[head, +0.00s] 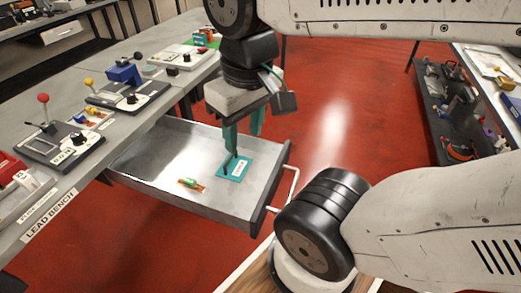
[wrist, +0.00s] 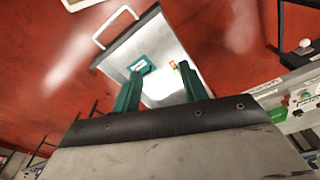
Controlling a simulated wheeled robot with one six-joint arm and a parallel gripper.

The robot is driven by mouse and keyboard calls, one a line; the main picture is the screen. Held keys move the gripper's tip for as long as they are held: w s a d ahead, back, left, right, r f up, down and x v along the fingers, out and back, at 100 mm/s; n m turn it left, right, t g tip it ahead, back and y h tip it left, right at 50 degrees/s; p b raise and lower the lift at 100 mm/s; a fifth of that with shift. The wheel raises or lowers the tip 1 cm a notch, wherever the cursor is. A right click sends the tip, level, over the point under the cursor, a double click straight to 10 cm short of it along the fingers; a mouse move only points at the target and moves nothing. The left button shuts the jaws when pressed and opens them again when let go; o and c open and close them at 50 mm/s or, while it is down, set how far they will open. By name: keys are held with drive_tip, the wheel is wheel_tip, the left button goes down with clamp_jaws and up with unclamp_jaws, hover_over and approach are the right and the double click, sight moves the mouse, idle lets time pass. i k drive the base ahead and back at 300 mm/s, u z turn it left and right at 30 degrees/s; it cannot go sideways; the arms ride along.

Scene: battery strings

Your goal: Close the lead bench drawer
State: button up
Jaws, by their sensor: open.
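The lead bench drawer (head: 150,152) is pulled out from under the bench labelled LEAD BENCH (head: 22,252) in the head view. Its white bar handle (head: 287,191) is on the front at the right; it also shows in the wrist view (wrist: 113,22). A teal labelled card (head: 236,169) and a small green and orange part (head: 190,184) lie in the drawer. My gripper (head: 246,148) has teal fingers, points down over the drawer, and is open and empty. In the wrist view its fingers (wrist: 160,88) are apart. Whether a fingertip touches the card is unclear.
Devices with knobs and levers, including a red-knobbed one (head: 62,145), stand on the bench top. Red floor (head: 345,110) is open beyond the drawer front. A shelved table (head: 450,100) with parts stands at the far right.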

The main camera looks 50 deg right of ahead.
sight(171, 149)
drive_tip(key=k, duration=0.5)
drive_tip(key=u, duration=2.9)
drive_tip(key=i, duration=0.5)
drive_tip(key=z, duration=2.9)
